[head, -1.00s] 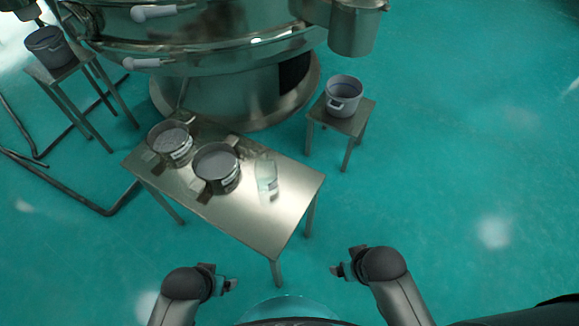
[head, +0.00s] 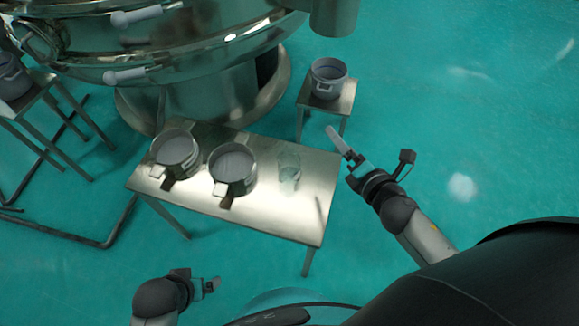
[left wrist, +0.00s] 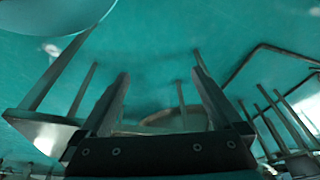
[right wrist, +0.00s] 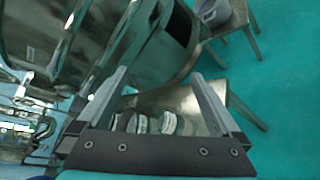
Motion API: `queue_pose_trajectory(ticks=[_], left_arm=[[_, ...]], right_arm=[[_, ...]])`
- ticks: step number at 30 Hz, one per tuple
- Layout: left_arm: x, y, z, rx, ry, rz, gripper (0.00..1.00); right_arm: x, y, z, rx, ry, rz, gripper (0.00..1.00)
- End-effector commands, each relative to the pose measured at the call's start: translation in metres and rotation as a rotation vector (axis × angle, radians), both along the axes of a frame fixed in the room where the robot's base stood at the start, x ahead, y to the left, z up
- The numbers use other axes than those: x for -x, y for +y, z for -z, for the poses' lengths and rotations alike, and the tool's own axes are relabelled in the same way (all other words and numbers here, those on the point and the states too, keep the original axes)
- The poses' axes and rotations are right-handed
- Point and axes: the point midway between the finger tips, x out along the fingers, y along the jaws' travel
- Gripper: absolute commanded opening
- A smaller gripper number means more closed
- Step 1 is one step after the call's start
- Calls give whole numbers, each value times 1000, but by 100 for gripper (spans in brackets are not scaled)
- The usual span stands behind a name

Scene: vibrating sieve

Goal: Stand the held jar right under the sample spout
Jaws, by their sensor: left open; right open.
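A clear glass jar (head: 289,170) stands on the metal table (head: 262,213), to the right of two round sieve pans. Neither gripper holds it. My right gripper (head: 343,145) is open and empty, just beyond the table's right edge and apart from the jar. Its spread fingers also show in the right wrist view (right wrist: 158,80). My left gripper (head: 213,285) is open and empty in front of the table, low in the head view. The large sieve machine (head: 190,45) stands behind, with a metal cylinder (head: 335,16) at its right. I cannot tell which part is the sample spout.
Two sieve pans (head: 176,151) (head: 233,165) take up the table's left and middle. A grey pot (head: 328,77) stands on a small stool (head: 345,98) behind right. Another pot (head: 12,76) is on a stand at far left. The floor at right is clear.

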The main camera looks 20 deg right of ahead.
Motion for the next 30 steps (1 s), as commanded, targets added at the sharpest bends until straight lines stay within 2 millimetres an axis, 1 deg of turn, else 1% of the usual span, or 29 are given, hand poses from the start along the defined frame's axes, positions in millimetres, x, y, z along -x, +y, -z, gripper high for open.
queue_pose_trajectory(ticks=[1,3,6,9,12,15,18,20,21,30], left_arm=[[-2,0,-1,1,-5,0,100],[-3,-1,-3,2,-10,0,100],[-4,0,-4,1,-10,0,100],[-4,0,-6,1,-10,-1,100],[-5,0,-8,2,-14,-1,100],[-6,0,-8,1,-16,-1,100],[-5,0,-7,0,-12,-2,100],[-5,1,-8,-1,-14,-2,100],[-5,3,-14,-2,-23,-2,100],[-14,1,-40,4,-63,-3,100]], right_arm=[[-2,5,0,137,-31,-116,100],[0,16,2,328,-78,-285,100],[9,29,10,557,-133,-504,100],[21,38,22,727,-176,-682,100],[31,42,31,835,-207,-806,100],[37,44,37,891,-224,-875,100],[34,49,41,909,-231,-898,100],[28,54,45,910,-234,-898,100],[23,58,47,908,-233,-897,100],[-17,89,69,906,-232,-895,100]])
